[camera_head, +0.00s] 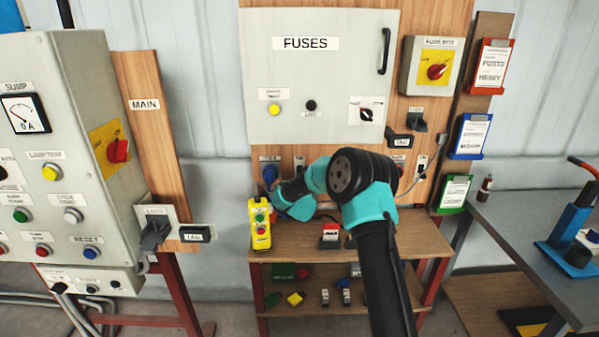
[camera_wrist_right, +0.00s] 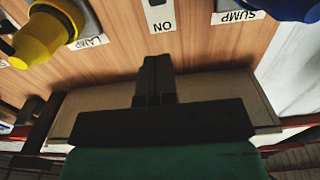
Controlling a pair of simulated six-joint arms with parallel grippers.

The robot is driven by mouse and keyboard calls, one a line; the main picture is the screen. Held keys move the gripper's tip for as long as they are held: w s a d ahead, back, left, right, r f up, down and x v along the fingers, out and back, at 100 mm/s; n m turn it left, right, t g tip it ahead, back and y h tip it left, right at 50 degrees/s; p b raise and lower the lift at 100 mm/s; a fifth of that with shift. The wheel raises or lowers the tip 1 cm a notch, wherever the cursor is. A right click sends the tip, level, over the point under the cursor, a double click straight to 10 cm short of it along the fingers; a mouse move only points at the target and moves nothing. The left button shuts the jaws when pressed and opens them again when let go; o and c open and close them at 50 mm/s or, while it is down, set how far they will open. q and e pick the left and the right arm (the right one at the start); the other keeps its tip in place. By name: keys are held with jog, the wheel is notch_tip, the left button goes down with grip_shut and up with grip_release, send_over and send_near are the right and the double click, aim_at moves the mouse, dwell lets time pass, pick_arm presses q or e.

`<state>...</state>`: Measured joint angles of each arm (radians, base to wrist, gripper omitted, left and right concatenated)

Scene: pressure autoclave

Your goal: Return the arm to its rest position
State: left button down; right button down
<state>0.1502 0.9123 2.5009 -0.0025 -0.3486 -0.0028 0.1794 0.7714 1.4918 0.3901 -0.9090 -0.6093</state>
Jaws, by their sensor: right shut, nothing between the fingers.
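My right arm (camera_head: 376,210), teal and black, comes in from the lower right and reaches over the wooden shelf toward the fuse board. In the head view its links hide most of the gripper. In the right wrist view my right gripper (camera_wrist_right: 154,78) is shut and empty, its fingers together in front of a wooden panel (camera_wrist_right: 115,60). The white ON label (camera_wrist_right: 161,15) lies just past the fingertips. I cannot tell whether they touch the panel. My left gripper is in neither view.
A yellow button pendant (camera_head: 260,226) stands left of my right wrist. A yellow knob (camera_wrist_right: 45,35) and a blue part (camera_wrist_right: 285,8) flank the gripper. The FUSES cabinet (camera_head: 310,85) is above, the grey control cabinet (camera_head: 75,130) left, and a workbench (camera_head: 530,230) right.

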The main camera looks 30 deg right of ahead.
jog(key=s+a+f+n+g+y, duration=0.1)
jog(key=s+a+f+g+y, duration=0.15)
jog(key=s+a+f, duration=0.4)
jog(key=s+a+f+n+g+y, duration=0.1)
jog(key=s+a+f+y, duration=0.25)
jog(key=f, duration=0.65)
jog(key=s+a+f+n+g+y, duration=0.1)
jog(key=s+a+f+g+y, duration=0.15)
jog(key=s+a+f, duration=0.45)
jog(key=s+a+f+g+y, duration=0.1)
jog(key=s+a+f+g, duration=0.2)
jog(key=s, duration=0.6)
jog(key=s+a+f+g+y, duration=0.2)
jog(key=s+a+f+g, duration=0.1)
jog(key=s, duration=0.6)
jog(key=s+a+f+n+g+y, duration=0.1)
jog(key=s+a+f+g, duration=0.1)
jog(key=s, duration=0.7)
jog(key=shift+s+a+f+g, duration=0.4)
jog(key=shift+a+f, duration=0.3)
jog(key=shift+a, duration=0.3)
